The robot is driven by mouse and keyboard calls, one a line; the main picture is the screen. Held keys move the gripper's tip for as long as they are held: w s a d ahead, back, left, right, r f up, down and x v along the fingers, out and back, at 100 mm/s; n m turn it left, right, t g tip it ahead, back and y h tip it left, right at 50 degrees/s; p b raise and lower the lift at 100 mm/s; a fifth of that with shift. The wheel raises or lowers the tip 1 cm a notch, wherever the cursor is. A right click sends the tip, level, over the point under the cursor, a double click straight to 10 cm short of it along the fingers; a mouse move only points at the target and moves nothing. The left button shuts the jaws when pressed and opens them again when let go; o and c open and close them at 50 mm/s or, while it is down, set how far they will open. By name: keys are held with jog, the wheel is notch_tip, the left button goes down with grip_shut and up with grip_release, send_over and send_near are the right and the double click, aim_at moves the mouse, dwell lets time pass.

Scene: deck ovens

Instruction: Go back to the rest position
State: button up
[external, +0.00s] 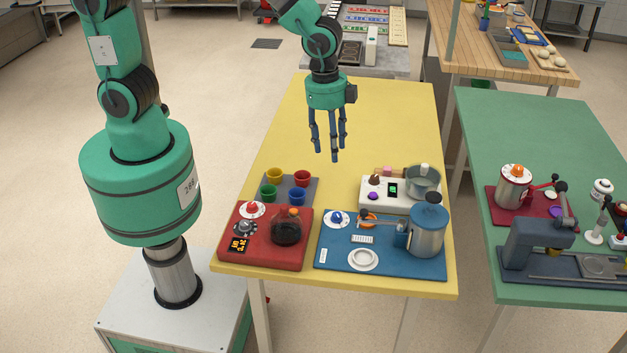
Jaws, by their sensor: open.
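My gripper (329,142) hangs from the green arm above the middle of the yellow table (390,110). Its dark blue fingers point down and stand apart, with nothing between them. It is behind the grouped items at the table's front and appears clear of them. No task object is named.
On the yellow table's front half are a red station (262,255) with a dark pot, a blue station (390,257) with a kettle (428,228), a grey tray (273,181) with coloured cups, and a white unit (388,207). A green table (540,125) stands right.

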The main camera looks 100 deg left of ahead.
jog(key=s+r+n+t, duration=0.1)
jog(key=s+r, duration=0.2)
jog(key=r, duration=0.2)
jog(key=s+r+n, duration=0.1)
jog(key=s+r, duration=0.2)
jog(key=r, duration=0.2)
jog(key=s+a+r+n+t, duration=0.1)
jog(key=s+r+n, duration=0.2)
jog(key=s+r, duration=0.3)
jog(key=s+a+r+n+t+b, duration=0.1)
jog(key=s+r, duration=0.5)
jog(key=s, duration=0.8)
jog(key=shift+a+r+n+t, duration=0.25)
jog(key=shift+r+n+t, duration=0.1)
jog(key=shift+n+t, duration=0.55)
dwell(0.5)
